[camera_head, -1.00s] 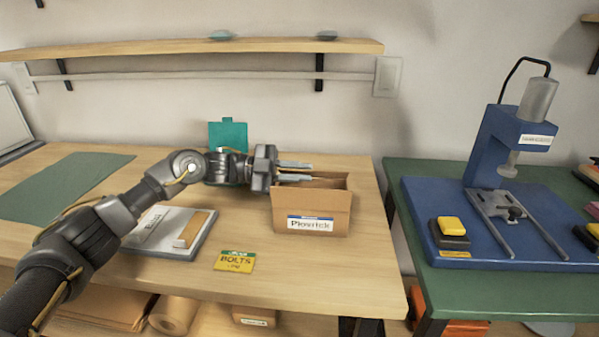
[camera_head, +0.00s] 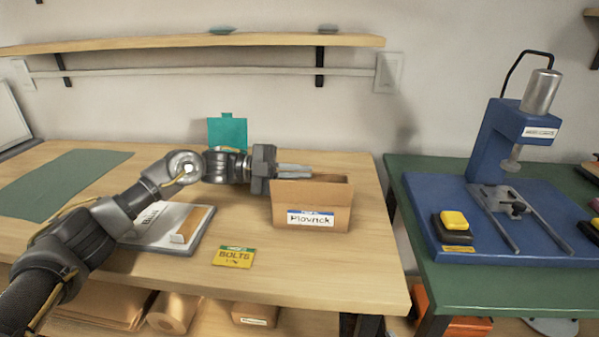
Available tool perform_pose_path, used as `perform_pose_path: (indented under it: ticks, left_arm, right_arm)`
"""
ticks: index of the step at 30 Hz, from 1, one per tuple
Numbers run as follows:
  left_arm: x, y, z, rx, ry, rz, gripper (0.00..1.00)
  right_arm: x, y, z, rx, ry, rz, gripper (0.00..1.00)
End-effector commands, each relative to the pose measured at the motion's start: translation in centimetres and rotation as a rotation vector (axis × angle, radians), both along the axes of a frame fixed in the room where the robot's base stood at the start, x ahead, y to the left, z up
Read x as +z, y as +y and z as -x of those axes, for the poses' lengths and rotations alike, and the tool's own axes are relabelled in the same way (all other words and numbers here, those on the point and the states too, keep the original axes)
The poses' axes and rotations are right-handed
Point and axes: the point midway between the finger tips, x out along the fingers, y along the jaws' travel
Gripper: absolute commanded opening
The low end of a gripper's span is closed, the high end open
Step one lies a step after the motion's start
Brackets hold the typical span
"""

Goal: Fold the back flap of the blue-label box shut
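A cardboard box (camera_head: 310,199) with a blue-edged white label (camera_head: 311,219) on its front stands at the right part of the wooden table. Its top is at least partly open, with a dark gap at the upper right. My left gripper (camera_head: 310,171) reaches in from the left, level with the back rim. Its fingers lie together and point right, over the box's back left part. I see nothing between them. The back flap is not clearly visible; the fingers and front wall hide that area. My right gripper is not in view.
A yellow-green BOLTS card (camera_head: 234,257) lies in front of the box. A grey labelled tray (camera_head: 205,232) is at its left, a teal clipboard-like item (camera_head: 227,131) behind my gripper. A blue press (camera_head: 515,140) stands on the green table at right. A shelf (camera_head: 180,43) runs above.

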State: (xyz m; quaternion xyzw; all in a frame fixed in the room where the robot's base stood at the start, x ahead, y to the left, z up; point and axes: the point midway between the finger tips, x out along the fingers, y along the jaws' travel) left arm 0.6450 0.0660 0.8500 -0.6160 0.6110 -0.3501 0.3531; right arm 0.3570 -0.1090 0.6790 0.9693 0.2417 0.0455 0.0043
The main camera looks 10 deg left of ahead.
Motion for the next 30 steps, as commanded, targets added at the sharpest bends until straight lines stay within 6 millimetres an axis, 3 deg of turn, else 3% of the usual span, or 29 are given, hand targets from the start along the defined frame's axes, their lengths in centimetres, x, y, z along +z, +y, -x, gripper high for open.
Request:
perform_pose_path:
  ticks: [3,9,23,30]
  left_arm:
    - [0.0,0.0,0.0,0.001,0.001,0.0,0.0]
    - [0.0,0.0,0.0,0.001,0.002,0.0,0.25]
    - [-0.3,0.0,0.0,-0.001,0.008,-0.004,0.25]
    - [0.7,-0.1,-0.3,-0.002,0.15,-0.002,0.25]
  right_arm:
    - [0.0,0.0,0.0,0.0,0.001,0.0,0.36]
    - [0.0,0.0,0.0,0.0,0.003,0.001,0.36]
    - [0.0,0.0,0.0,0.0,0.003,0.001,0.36]
    - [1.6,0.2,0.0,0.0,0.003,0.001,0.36]
